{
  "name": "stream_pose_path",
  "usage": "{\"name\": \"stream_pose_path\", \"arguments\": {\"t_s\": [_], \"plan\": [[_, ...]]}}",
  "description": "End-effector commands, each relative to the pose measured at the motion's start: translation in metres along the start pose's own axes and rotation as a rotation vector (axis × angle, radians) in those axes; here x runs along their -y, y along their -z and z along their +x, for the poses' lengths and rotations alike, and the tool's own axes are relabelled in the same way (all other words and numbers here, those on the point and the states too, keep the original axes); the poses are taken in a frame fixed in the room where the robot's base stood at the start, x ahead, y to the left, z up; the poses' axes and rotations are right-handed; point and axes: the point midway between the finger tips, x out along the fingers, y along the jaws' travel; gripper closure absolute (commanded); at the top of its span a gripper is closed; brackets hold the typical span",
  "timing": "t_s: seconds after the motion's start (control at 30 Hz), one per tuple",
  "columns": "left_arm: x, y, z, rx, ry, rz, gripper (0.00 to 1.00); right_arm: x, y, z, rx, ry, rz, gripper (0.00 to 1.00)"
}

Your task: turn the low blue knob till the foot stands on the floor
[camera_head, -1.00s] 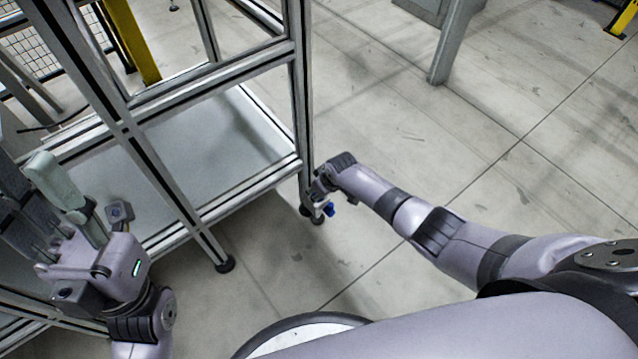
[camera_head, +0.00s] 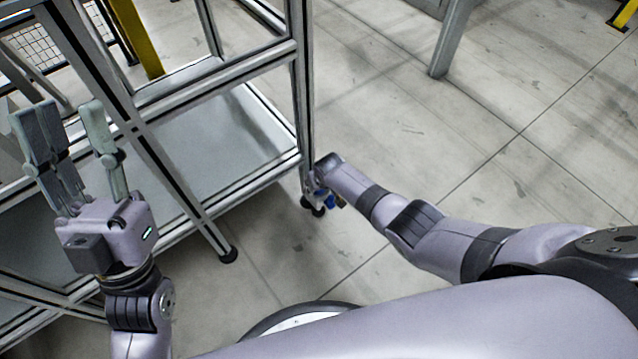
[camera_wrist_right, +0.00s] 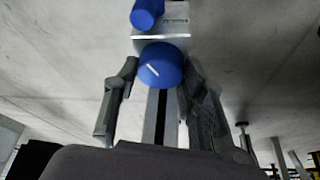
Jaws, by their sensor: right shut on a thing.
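A round blue knob with a white mark (camera_wrist_right: 160,65) is at the foot end of the frame's corner post. My right gripper (camera_wrist_right: 161,72) has its fingers on both sides of this knob and is shut on it. A second blue part (camera_wrist_right: 147,13) sticks out beyond a metal plate (camera_wrist_right: 175,32). In the head view blue shows (camera_head: 329,201) beside my right gripper (camera_head: 316,187), which partly hides the knob. A dark foot (camera_head: 318,211) is below; I cannot tell whether it touches the floor. My left gripper (camera_head: 60,115) is open and empty, in front of the frame.
The aluminium frame (camera_head: 300,95) carries a grey shelf (camera_head: 215,150). Another frame leg ends in a black foot (camera_head: 228,256). A grey post (camera_head: 450,45) stands on the floor at the back. The concrete floor to the right is mostly clear.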

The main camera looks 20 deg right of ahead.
Motion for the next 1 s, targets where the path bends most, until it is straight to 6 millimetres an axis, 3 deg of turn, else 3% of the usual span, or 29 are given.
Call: {"name": "stream_pose_path", "arguments": {"t_s": [0.13, 0.17, 0.47, 1.0], "plan": [[0.000, 0.000, 0.000, 0.000, 0.000, 0.000, 0.63, 0.000, 0.000, 0.000, -0.001, 0.001, 0.000, 0.89], [0.000, 0.000, 0.000, -0.001, 0.000, 0.000, 0.63, 0.000, 0.000, 0.000, -0.001, 0.001, 0.000, 0.61], [0.000, 0.000, 0.000, -0.001, 0.000, 0.000, 0.63, 0.000, 0.000, 0.000, -0.001, 0.001, -0.001, 0.41], [0.000, 0.000, 0.000, -0.001, 0.000, -0.001, 0.63, 0.001, 0.001, -0.011, -0.002, 0.003, -0.001, 0.41]]}}
